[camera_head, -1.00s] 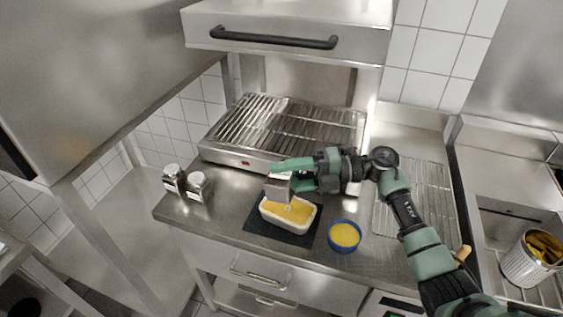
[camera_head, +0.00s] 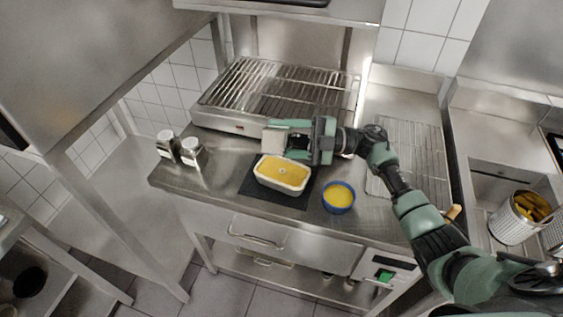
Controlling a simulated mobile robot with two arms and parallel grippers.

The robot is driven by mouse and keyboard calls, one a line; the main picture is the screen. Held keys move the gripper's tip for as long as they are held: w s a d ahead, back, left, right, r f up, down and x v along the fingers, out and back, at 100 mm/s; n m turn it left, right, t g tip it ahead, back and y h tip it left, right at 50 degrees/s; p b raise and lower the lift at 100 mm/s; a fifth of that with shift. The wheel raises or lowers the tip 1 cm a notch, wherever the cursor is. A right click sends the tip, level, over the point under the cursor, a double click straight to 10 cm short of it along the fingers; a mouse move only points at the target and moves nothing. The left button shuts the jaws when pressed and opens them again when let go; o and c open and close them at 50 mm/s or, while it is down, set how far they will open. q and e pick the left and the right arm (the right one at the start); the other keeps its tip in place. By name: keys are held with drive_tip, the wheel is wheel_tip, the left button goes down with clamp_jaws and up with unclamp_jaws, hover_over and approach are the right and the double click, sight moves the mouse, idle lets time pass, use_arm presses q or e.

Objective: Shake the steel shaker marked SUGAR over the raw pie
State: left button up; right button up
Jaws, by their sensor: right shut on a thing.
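The raw pie (camera_head: 283,172) has a yellow filling in a white oblong dish on a dark mat (camera_head: 250,188). My right gripper (camera_head: 288,141) comes in from the right and is shut on a steel shaker (camera_head: 273,142). The shaker is held just above the far edge of the pie and looks roughly upright. No marking on it can be read. The fingers hide part of its side. My left gripper is not in view.
Two other shakers (camera_head: 166,145) (camera_head: 191,152) stand at the counter's left. A blue bowl (camera_head: 338,203) with yellow contents is right of the pie. A steel grill (camera_head: 283,92) stands behind. A wire rack (camera_head: 418,150) lies to the right.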

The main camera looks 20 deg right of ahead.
wheel_tip(320, 180, down, 2)
drive_tip(key=shift+s+a+f, duration=0.1)
drive_tip(key=shift+a+f, duration=0.05)
